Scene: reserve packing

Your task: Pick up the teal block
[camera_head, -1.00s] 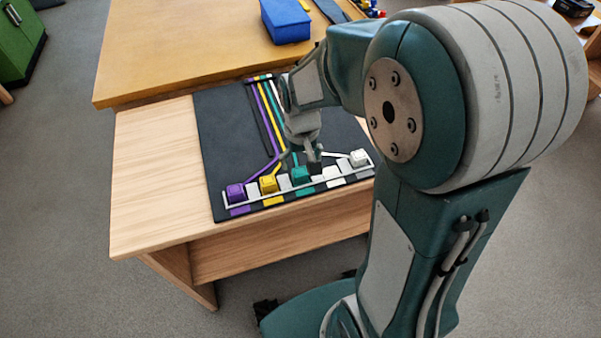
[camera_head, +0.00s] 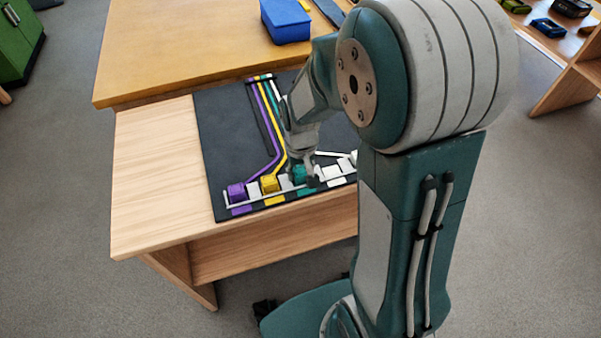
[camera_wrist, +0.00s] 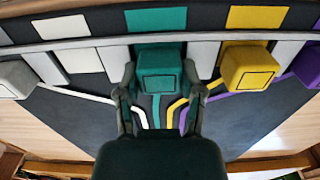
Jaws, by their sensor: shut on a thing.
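The teal block (camera_wrist: 158,72) sits between the two fingers of my gripper (camera_wrist: 157,82) in the wrist view, with a finger against each side. In the head view the teal block (camera_head: 299,173) shows partly behind my gripper (camera_head: 303,172), at the row of blocks on the dark mat. My gripper is shut on the block. The block appears still at its place in the row; any gap beneath it cannot be seen.
A yellow block (camera_head: 269,184) and a purple block (camera_head: 236,192) stand to the left on the dark mat (camera_head: 222,130). A white block (camera_wrist: 14,80) shows at the wrist view's left. A pale rail (camera_wrist: 90,42) runs along the row. A blue bin (camera_head: 286,22) stands behind.

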